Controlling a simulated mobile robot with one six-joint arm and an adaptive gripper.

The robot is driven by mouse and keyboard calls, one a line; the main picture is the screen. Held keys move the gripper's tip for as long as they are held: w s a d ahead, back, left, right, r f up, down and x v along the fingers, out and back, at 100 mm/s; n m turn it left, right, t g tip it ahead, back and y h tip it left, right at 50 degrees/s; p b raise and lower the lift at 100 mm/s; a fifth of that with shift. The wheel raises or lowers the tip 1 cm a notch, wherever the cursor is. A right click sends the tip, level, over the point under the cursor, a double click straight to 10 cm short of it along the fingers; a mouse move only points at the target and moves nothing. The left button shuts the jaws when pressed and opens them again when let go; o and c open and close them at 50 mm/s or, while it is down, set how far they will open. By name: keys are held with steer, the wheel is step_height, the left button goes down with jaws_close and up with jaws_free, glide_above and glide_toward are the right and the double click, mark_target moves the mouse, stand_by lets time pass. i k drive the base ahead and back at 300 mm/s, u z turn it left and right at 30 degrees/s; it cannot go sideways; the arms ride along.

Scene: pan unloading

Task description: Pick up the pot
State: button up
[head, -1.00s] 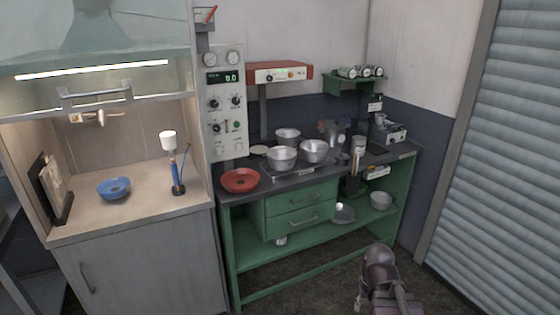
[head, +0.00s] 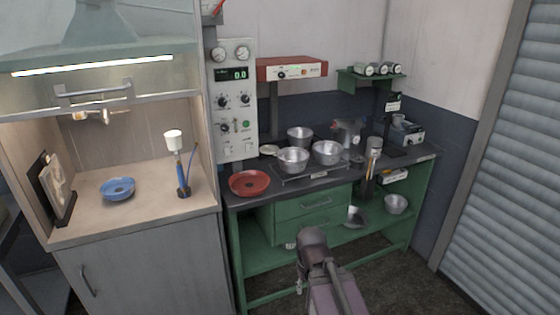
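Several grey metal pots stand on the dark top of the green bench in the head view. One pot (head: 292,161) stands at the front, a second pot (head: 327,153) is to its right, and a taller pot (head: 300,137) is behind them. I cannot tell which one the task means. My arm (head: 318,265) rises at the bottom middle, in front of the bench and apart from the pots. No gripper fingers can be made out.
A red dish (head: 249,183) lies at the bench's left end. A coffee-maker-like device (head: 347,133) stands right of the pots. A metal bowl (head: 396,204) sits on the lower shelf. A blue bowl (head: 117,189) is in the lit cabinet at left. A shutter (head: 495,160) closes the right side.

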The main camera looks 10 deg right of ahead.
mark_target(292, 160)
steer(key=z, duration=0.05)
steer(key=i, duration=1.25)
steer(key=z, duration=0.6)
